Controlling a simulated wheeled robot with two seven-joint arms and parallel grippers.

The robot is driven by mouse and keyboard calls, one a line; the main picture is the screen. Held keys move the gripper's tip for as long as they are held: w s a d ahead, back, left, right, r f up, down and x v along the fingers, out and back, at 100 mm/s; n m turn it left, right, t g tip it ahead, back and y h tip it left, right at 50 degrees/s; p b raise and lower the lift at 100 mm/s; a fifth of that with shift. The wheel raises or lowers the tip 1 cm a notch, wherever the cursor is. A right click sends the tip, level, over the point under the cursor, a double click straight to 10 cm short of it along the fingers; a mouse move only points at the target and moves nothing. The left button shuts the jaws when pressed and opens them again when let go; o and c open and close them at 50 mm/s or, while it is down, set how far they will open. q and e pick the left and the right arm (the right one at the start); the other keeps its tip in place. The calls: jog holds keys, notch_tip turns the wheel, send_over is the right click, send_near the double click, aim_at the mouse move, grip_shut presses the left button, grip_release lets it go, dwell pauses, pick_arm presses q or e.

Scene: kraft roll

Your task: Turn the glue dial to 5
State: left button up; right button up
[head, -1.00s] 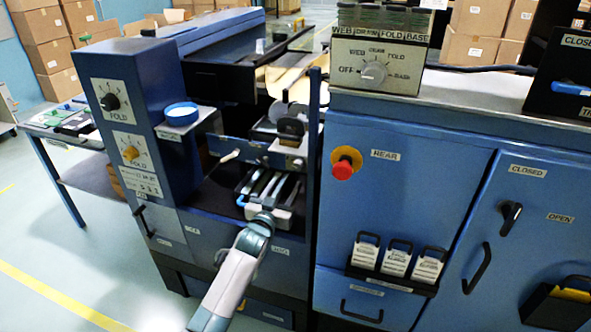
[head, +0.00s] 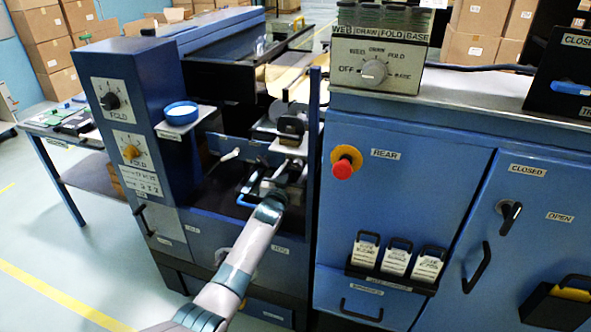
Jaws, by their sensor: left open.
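Two dials sit on the face of the blue column at the left: a black knob (head: 110,101) on a white plate above, and an orange-yellow knob (head: 131,152) on a white plate below. Their labels and scales are too small to read surely, so I cannot tell which is the glue dial or its number. My left gripper (head: 287,180) is open in the machine's middle bay, right of the column and apart from both knobs. Its fingers are small and partly blend with the metal parts there. My right gripper is not in view.
A lever with a pale handle (head: 230,154) juts into the bay. A red stop button (head: 343,169) and a grey selector knob (head: 374,71) are to the right. The floor at front left is clear.

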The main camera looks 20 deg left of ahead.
pick_arm(q)
jog(key=shift+c, duration=0.3)
jog(key=shift+s+r, duration=0.1)
jog(key=shift+r, duration=0.05)
jog(key=c, duration=1)
jog(key=shift+o, duration=0.2)
